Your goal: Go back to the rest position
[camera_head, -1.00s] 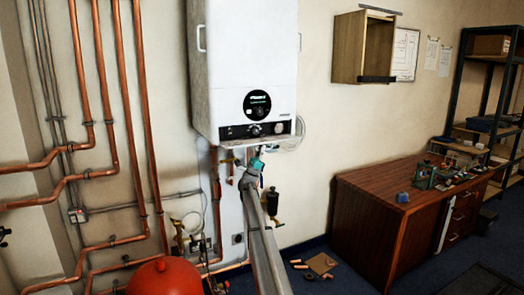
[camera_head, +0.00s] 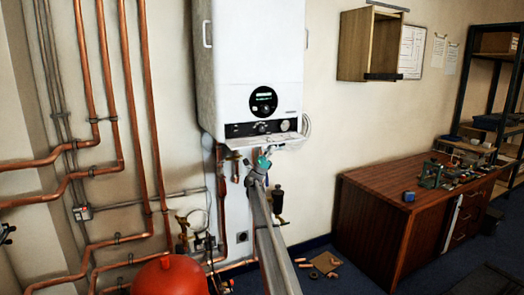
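My gripper (camera_head: 262,160) is at the far end of my grey arm, just below the underside of the white boiler (camera_head: 255,70). A teal part shows at its tip, close to the pipe fittings under the boiler. The fingers are too small and too crowded by the fittings to tell whether they are open or shut, or whether they touch anything. My arm reaches up from the bottom edge of the view and hides part of the wall and pipework behind it.
Copper pipes (camera_head: 110,130) run up the left wall, with a red vessel (camera_head: 168,277) below. A brown desk (camera_head: 375,210) with small items stands right, under an open wall cabinet (camera_head: 368,45).

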